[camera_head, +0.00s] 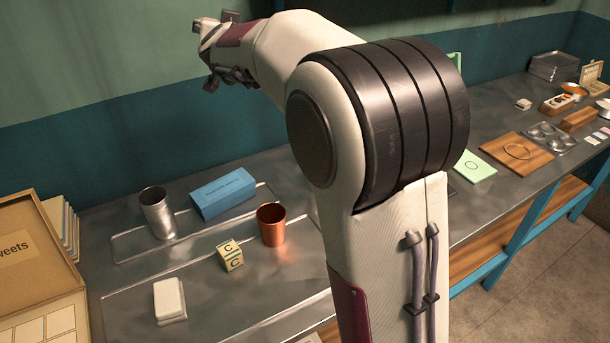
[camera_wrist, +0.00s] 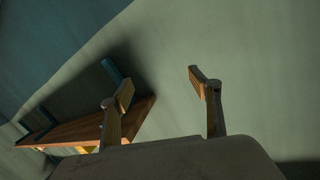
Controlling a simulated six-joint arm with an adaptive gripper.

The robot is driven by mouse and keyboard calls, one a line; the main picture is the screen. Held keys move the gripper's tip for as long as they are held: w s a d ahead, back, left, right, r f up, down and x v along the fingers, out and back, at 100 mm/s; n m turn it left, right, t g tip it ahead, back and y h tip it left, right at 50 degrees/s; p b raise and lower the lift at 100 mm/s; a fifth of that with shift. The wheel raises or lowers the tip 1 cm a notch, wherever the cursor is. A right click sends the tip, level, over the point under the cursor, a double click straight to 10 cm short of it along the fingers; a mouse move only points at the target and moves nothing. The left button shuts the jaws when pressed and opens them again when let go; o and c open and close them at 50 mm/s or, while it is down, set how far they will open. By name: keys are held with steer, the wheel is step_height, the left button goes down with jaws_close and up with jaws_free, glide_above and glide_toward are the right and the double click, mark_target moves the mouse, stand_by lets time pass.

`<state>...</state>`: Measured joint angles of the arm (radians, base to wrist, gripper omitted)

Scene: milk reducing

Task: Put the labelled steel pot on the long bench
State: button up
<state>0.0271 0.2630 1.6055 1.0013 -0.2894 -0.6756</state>
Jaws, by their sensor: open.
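A plain steel cup-shaped pot (camera_head: 157,212) stands upright on the left part of the grey metal bench (camera_head: 97,240); I see no label on its visible side. The bench top also shows at the right (camera_head: 480,215), beyond my arm; my arm hides the middle. My gripper (camera_head: 203,52) is raised high at the upper left, well above the bench and apart from the pot. In the wrist view my gripper (camera_wrist: 160,86) has its two fingers spread with nothing between them, facing the wall.
Near the pot are a blue box (camera_head: 222,193), a copper cup (camera_head: 271,225), a letter block (camera_head: 230,255) and a white block (camera_head: 169,300). A cardboard box (camera_head: 35,250) stands at far left. Wooden boards (camera_head: 517,158) and small items crowd the right. A wooden shelf (camera_wrist: 75,133) shows in the wrist view.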

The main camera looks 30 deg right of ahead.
steer(key=s+a+f+n+g+y, duration=0.25)
steer(key=s+a, duration=0.35)
steer(key=s, duration=0.5)
steer(key=s+a+f+n+g+y, duration=0.15)
steer(key=s+a+n+y, duration=0.35)
steer(key=s, duration=0.6)
steer(key=s+d+f+g+h, duration=0.1)
steer(key=s+f+g, duration=0.1)
steer(key=s+f, duration=0.3)
steer(key=s+f+m+g+h, duration=0.1)
steer(key=s+f, duration=0.5)
steer(key=s, duration=0.8)
steer(key=s+d+f+g+h, duration=0.1)
steer(key=s+f+g, duration=0.2)
steer(key=s+f, duration=0.3)
steer(key=s, duration=0.3)
steer(key=shift+s+d+f, duration=0.15)
steer(key=shift+d+f, duration=0.1)
steer(key=shift+d, duration=0.05)
